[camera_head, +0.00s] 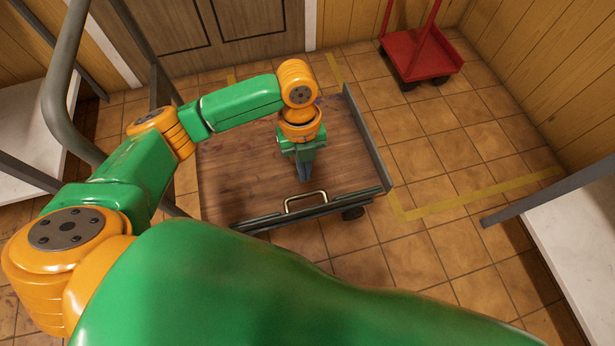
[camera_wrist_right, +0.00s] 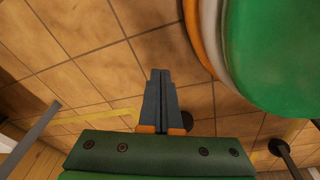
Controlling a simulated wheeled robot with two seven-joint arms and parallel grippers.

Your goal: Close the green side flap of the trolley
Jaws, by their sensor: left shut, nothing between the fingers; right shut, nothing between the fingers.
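The trolley has a brown wooden deck (camera_head: 235,175), with a tall grey tubular handle frame (camera_head: 62,85) at its left. A dark green side flap (camera_head: 345,203) with a pale metal handle (camera_head: 306,196) runs along the near edge. Its exact angle is hard to tell from above. My left gripper (camera_head: 304,177) points down over the deck, just behind that handle, shut and empty. My right gripper (camera_wrist_right: 160,72) shows in the right wrist view, shut and empty over floor tiles; the flap is not clearly seen there.
A dark upright panel (camera_head: 367,135) stands along the deck's right edge. A red cart (camera_head: 422,58) stands at the back right. A white-topped table (camera_head: 585,235) is at the right. Tiled floor right of the trolley is clear. My large green arm part covers the near foreground.

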